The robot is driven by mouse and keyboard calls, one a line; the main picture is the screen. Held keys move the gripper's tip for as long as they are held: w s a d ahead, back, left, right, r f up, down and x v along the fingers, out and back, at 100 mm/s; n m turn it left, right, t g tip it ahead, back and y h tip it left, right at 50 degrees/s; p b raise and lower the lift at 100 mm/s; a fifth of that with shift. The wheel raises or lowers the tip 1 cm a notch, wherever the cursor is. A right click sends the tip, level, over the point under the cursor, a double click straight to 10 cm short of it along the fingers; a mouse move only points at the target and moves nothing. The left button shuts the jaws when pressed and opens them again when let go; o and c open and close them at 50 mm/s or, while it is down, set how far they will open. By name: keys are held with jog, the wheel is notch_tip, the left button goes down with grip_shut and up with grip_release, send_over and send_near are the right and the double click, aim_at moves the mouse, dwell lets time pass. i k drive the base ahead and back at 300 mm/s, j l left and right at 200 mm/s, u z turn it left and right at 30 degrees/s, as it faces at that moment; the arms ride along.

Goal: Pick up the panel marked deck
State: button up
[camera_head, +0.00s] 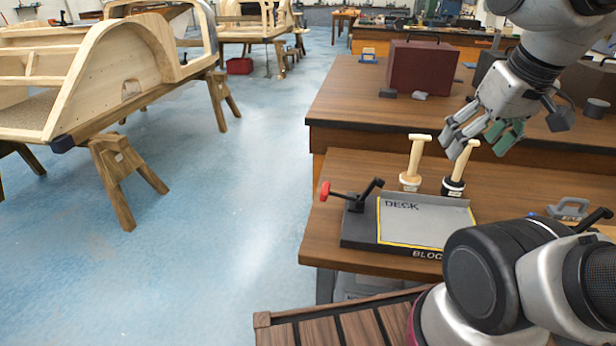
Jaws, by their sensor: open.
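The word DECK shows on a flat grey panel area (415,223) with a yellow border, set in a dark fixture (362,237) on the near wooden table. I cannot tell whether this is a loose panel or the fixture's bed. The fixture's front edge reads "BLOC", the rest hidden by my arm. My gripper (481,143) is open and empty, pointing down to the left. It is above and behind the fixture, near two pale-handled tools, apart from the DECK area. My arm covers the fixture's front right corner.
A red-knobbed clamp (354,197) stands at the fixture's left. Two tools, one with a pale base (413,163) and one with a black base (456,172), stand behind it. A dark red case (422,68) sits on the farther bench. Blue floor at left is open beside wooden frames (90,75).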

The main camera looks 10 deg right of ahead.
aim_at(425, 221)
jog(key=i+j+z, duration=0.1)
jog(key=j, duration=0.25)
jog(key=i+j+z, duration=0.1)
jog(key=j, duration=0.25)
jog(key=z, duration=0.9)
